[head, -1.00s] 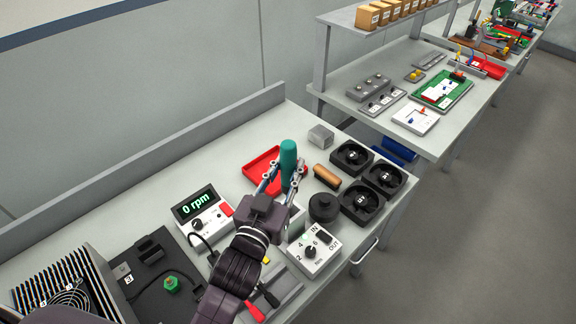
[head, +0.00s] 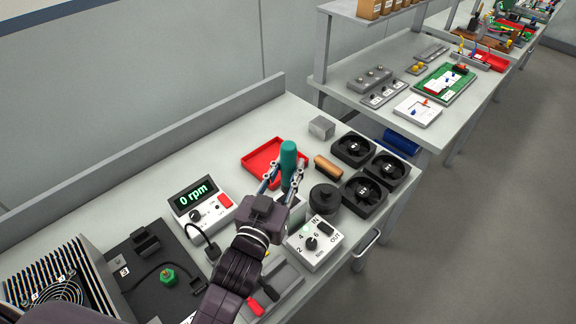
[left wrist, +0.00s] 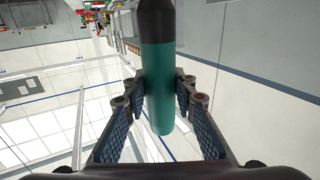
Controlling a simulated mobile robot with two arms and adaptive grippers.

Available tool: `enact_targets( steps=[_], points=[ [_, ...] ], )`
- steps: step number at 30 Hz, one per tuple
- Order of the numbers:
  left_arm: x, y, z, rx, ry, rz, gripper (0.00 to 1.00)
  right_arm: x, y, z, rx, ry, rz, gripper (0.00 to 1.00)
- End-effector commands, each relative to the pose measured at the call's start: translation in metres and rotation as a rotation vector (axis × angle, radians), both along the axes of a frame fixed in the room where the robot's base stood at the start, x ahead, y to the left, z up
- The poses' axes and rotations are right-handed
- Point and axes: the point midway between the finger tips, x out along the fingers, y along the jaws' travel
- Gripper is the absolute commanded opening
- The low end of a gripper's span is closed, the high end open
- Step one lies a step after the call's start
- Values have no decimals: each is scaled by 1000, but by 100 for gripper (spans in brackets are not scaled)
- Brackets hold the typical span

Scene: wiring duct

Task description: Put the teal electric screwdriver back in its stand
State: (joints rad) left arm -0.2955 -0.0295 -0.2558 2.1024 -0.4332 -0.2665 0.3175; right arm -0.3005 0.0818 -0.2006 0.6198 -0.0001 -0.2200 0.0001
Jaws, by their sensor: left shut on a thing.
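The teal electric screwdriver (head: 288,157) is in my left gripper (head: 284,174), teal end up, above the bench. In the left wrist view the fingers (left wrist: 160,92) close on the teal body of the screwdriver (left wrist: 158,65) from both sides, and a black section continues beyond it. The screwdriver's lower part is hidden behind the gripper in the head view. A dark round block (head: 325,198) stands on the bench just right of the gripper. It may be the stand, but I cannot tell. My right gripper is not in view.
A red tray (head: 262,174) lies behind the gripper. A brush (head: 328,168) and black fans (head: 363,189) are to the right. A white knob box (head: 316,243) is in front. The back-left bench is clear.

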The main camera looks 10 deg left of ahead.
Motion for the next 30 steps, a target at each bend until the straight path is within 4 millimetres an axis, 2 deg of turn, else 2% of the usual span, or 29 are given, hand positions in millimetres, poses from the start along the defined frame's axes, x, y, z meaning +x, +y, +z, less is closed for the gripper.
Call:
enact_targets(
  steps=[30],
  points=[
    [0, 0, -52, -2, -3, 0, 0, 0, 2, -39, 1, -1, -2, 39]
  ],
)
